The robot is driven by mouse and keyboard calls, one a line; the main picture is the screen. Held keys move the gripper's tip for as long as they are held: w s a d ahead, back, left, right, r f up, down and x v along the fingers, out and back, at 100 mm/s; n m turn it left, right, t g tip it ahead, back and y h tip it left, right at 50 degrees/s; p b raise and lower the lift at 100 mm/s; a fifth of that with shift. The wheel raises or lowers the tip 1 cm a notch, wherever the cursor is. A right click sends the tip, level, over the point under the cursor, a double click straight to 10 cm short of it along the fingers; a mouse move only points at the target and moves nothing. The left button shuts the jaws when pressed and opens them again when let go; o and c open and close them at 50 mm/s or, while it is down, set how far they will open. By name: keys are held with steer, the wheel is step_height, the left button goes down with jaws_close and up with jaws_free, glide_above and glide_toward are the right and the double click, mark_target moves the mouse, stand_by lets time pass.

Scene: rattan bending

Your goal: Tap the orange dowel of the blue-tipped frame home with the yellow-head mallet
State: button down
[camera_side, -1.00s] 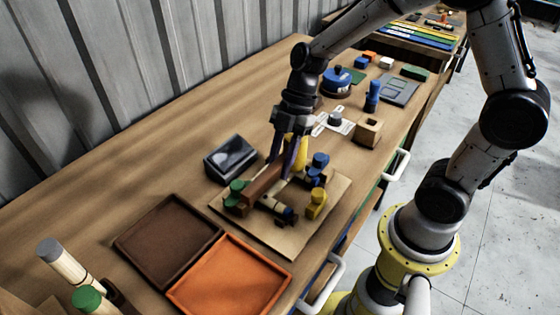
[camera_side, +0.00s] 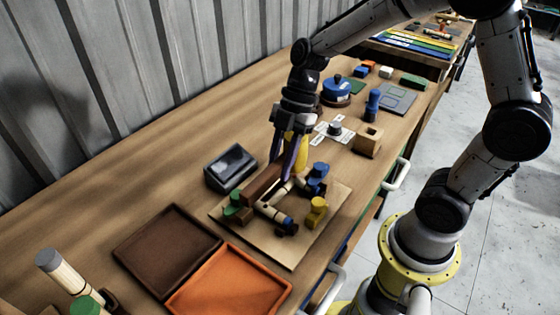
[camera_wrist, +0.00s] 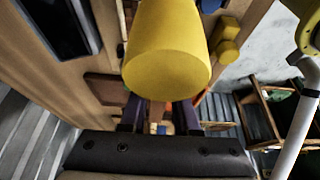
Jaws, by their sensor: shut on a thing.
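My gripper (camera_side: 281,172) points down over the wooden base board, its purple fingers shut on the yellow-head mallet. The yellow head (camera_side: 301,152) shows behind the fingers and fills the upper middle of the wrist view (camera_wrist: 168,55). A brown bar (camera_side: 262,182), seemingly the mallet's handle, runs left of the fingers. The blue-tipped frame (camera_side: 270,212) is a pale rod with dark bands and a dark blue end, on the board just below the fingers. I cannot make out its orange dowel. In the wrist view, the gripper (camera_wrist: 160,118) and mallet head hide most of the frame.
The board (camera_side: 295,250) carries green (camera_side: 232,202), blue (camera_side: 318,172) and yellow (camera_side: 316,211) blocks close around the frame. A dark box (camera_side: 230,166) stands behind it. Brown (camera_side: 128,248) and orange (camera_side: 205,300) trays lie to the left. A wooden block with a hole (camera_side: 368,139) stands right.

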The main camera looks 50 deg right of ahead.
steer(key=shift+f, duration=2.2)
steer(key=shift+s, duration=0.1)
steer(key=shift+r, duration=1.85)
steer(key=shift+r, duration=0.1)
steer(key=shift+r, duration=2.45)
